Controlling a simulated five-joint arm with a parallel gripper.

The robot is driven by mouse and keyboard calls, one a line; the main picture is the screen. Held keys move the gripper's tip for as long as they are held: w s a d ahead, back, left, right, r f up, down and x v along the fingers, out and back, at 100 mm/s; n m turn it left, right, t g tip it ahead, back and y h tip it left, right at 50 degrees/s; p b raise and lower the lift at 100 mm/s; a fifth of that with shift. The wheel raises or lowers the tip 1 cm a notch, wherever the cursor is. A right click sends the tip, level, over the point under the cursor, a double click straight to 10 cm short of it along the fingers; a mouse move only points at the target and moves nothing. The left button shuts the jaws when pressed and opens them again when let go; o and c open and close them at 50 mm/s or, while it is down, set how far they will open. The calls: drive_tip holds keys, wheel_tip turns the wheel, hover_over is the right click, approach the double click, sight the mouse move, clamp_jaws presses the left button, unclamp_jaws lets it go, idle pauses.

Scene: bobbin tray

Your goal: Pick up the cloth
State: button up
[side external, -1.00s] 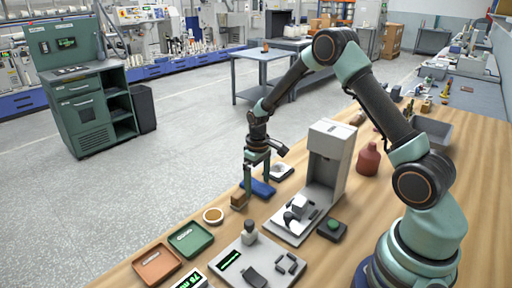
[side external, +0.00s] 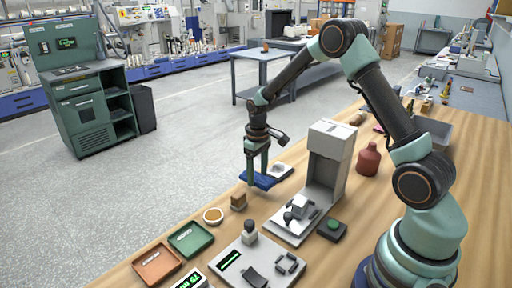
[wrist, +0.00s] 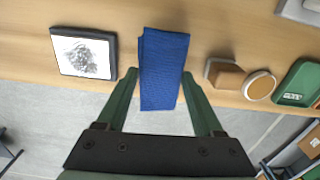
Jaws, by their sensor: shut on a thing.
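The folded blue cloth (side external: 264,181) is at the table's far-left edge in the side external view, partly hidden by my fingers. My gripper (side external: 257,178) points down and is shut on it. In the wrist view, the cloth (wrist: 163,60) lies lengthwise between the two green fingertips of my gripper (wrist: 160,75), and its near end reaches past the table edge over the grey floor. I cannot tell whether it is clear of the tabletop.
A dark-framed pad (wrist: 84,52) lies on one side of the cloth. A brown block (wrist: 226,75), a round dish (wrist: 259,85) and a green tray (wrist: 297,85) lie on the other. A tall grey machine (side external: 330,155) and red bottle (side external: 368,160) stand nearby.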

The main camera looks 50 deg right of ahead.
sight(257, 175)
wheel_tip(257, 175, up, 17)
drive_tip(key=shift+f, duration=0.1)
